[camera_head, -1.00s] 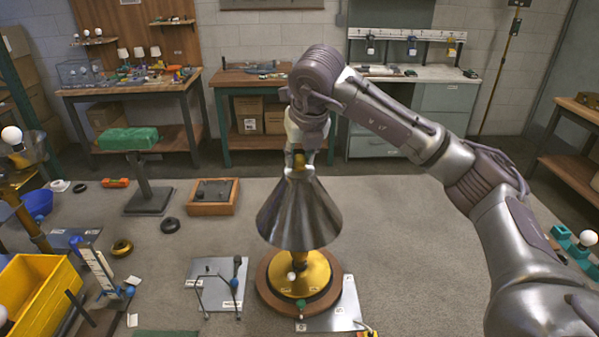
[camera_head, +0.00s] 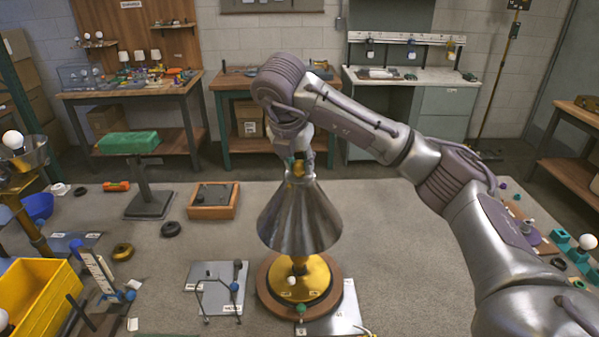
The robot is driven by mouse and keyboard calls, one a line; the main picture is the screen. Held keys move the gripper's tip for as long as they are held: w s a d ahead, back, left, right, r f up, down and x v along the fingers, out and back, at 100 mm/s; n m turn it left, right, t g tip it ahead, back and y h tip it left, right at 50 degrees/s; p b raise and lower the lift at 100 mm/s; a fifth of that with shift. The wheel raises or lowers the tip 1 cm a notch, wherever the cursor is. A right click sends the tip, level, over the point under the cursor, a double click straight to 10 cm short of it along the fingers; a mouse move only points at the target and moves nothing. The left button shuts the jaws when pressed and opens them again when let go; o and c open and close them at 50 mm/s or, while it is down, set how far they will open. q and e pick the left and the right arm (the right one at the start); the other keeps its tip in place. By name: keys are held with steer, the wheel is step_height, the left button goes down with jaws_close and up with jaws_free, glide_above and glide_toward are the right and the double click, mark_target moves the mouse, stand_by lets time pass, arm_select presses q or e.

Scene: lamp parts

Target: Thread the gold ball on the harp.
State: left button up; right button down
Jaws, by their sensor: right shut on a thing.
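The gold ball (camera_head: 298,168) is in my right gripper (camera_head: 299,165), just above the top of the silver cone shade (camera_head: 299,222). The gripper points down and is shut on the ball. The shade stands upright on the lamp, over a gold base (camera_head: 312,278) on a round wooden plinth (camera_head: 267,291). The harp is hidden by the shade and gripper, so I cannot tell whether the ball touches its top. My left gripper is not in view.
A grey plate with a thin wire stand (camera_head: 214,276) is left of the lamp. A wooden tray (camera_head: 213,212) and a green block on a post (camera_head: 128,142) are behind it. A yellow bin (camera_head: 40,296) is at the left.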

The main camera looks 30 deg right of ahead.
steer(key=shift+a+m+g+h+p, duration=0.1)
steer(key=shift+m+g+h+p, duration=0.4)
steer(key=shift+m+p, duration=1.35)
steer(key=shift+f+p, duration=0.2)
steer(key=shift+p, duration=0.4)
steer(key=shift+w+r+m+g+p, duration=0.1)
steer(key=shift+r+m+g+p, duration=0.1)
steer(key=shift+m+g+p, duration=0.45)
steer(key=shift+w+m+g+p, duration=0.1)
steer(key=shift+m+g+p, duration=0.45)
steer(key=shift+m+p, duration=1.3)
steer(key=shift+m, duration=0.45)
steer(key=shift+f+m+g, duration=0.15)
steer(key=shift+m+g, duration=0.25)
steer(key=shift+m, duration=0.3)
